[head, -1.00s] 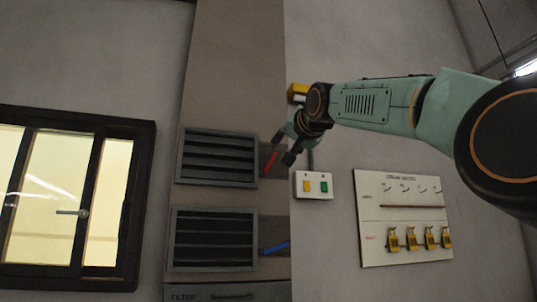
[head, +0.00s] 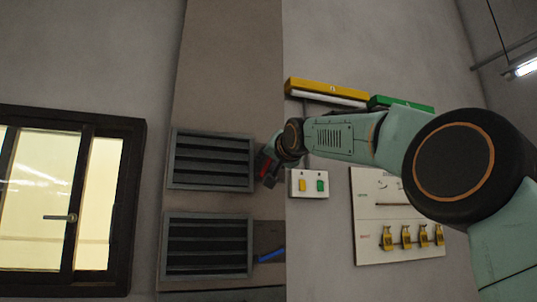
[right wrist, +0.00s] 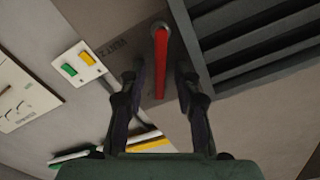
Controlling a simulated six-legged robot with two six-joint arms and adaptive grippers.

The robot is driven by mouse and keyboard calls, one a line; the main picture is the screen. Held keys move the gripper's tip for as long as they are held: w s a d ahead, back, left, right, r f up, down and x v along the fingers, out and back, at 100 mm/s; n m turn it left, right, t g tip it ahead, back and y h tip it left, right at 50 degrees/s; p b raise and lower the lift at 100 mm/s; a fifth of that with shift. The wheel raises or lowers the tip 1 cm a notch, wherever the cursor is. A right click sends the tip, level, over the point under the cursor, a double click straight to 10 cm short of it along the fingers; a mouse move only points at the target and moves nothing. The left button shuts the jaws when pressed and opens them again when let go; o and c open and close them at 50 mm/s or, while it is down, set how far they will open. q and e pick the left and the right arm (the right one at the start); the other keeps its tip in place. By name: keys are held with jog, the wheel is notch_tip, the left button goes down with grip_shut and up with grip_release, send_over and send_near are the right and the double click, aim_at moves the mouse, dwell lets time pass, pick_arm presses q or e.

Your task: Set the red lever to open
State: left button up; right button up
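The red lever (right wrist: 161,62) sits on a plate beside a slatted vent, and its free end points toward my right gripper in the right wrist view. My right gripper (right wrist: 161,74) is open, with one finger on each side of the lever's free end. Small gaps show between the fingers and the lever. In the head view my right gripper (head: 267,172) is at the right edge of the upper vent (head: 211,160). It partly hides the red lever (head: 264,165) there. My left gripper is not in view.
A blue lever (head: 271,256) is beside the lower vent (head: 207,246). A switch box with yellow and green buttons (head: 310,184) is just right of the gripper. A white panel with yellow padlocks (head: 398,253) and a window (head: 70,205) are farther off.

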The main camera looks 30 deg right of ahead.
jog(key=shift+w+d, duration=0.1)
jog(key=shift+w, duration=0.15)
jog(key=shift+s+r, duration=0.15)
jog(key=shift+s, duration=0.3)
jog(key=shift+c, duration=0.2)
jog(key=shift+w+f, duration=0.2)
jog(key=shift+w, duration=0.2)
jog(key=c, duration=0.4)
grip_shut()
